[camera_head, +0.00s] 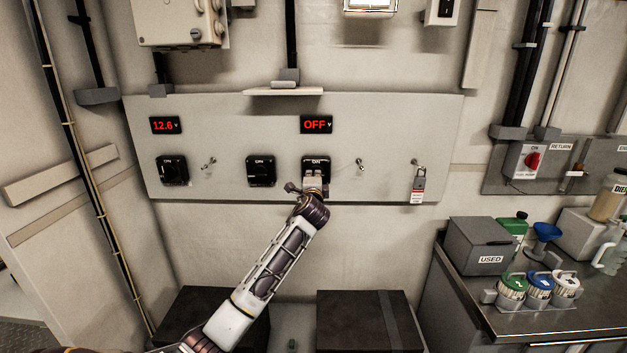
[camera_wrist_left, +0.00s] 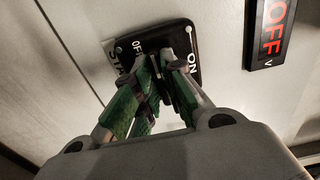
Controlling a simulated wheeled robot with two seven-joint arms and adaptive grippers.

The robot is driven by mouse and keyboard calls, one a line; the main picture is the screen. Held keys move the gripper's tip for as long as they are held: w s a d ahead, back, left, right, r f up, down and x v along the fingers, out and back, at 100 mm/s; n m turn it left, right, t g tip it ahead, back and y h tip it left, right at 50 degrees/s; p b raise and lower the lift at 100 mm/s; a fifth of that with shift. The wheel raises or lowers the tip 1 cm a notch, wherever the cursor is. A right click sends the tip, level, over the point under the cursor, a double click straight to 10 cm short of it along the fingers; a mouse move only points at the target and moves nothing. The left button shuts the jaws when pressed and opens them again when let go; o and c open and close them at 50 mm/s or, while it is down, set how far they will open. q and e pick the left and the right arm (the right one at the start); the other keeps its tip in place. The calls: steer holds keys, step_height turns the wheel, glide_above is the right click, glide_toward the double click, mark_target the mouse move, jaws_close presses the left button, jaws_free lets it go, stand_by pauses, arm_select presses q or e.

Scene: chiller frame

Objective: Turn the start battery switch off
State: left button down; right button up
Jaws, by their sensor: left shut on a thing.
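The start battery switch (camera_head: 316,161) is a black plate with an ON mark at its top, on the grey wall panel (camera_head: 230,125). In the left wrist view the switch plate (camera_wrist_left: 165,36) shows OFF, ON and a partly hidden label beginning "STA". My left gripper (camera_head: 313,178) is at the front of this switch. In the wrist view its green-padded fingers (camera_wrist_left: 164,72) are shut on the switch's knob. The fingers hide most of the knob, so I cannot tell its angle. The red display (camera_head: 316,124) above the switch reads OFF. My right gripper is not in view.
Two other black switches stand left on the panel, one at far left (camera_head: 172,170) and one in the middle (camera_head: 261,171). A display (camera_head: 165,125) reads about 12.6. A padlock tag (camera_head: 417,184) hangs at right. A cluttered bench (camera_head: 530,322) stands at lower right.

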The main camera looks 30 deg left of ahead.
arm_select(q)
steer(key=shift+f, duration=0.15)
steer(key=c, duration=1.5)
jaws_free()
steer(key=v, duration=1.2)
steer(key=shift+s, duration=0.1)
